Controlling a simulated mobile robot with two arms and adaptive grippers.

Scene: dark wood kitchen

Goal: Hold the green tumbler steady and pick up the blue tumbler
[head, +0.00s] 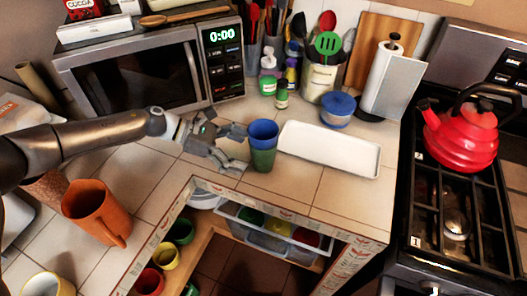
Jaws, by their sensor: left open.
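The blue tumbler (263,129) stands nested in the top of the green tumbler (262,158), upright on the tiled counter near its front edge. My left gripper (241,148) reaches in from the left with its fingers spread beside the two tumblers, at about the height where they meet. Its jaws are open. I cannot tell whether a fingertip touches either tumbler. My right gripper does not show.
A white tray (330,150) lies just right of the tumblers. A microwave (150,68) is at the back left, an orange mug (94,210) at the left. A red kettle (461,137) sits on the stove. An open drawer (270,240) is below.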

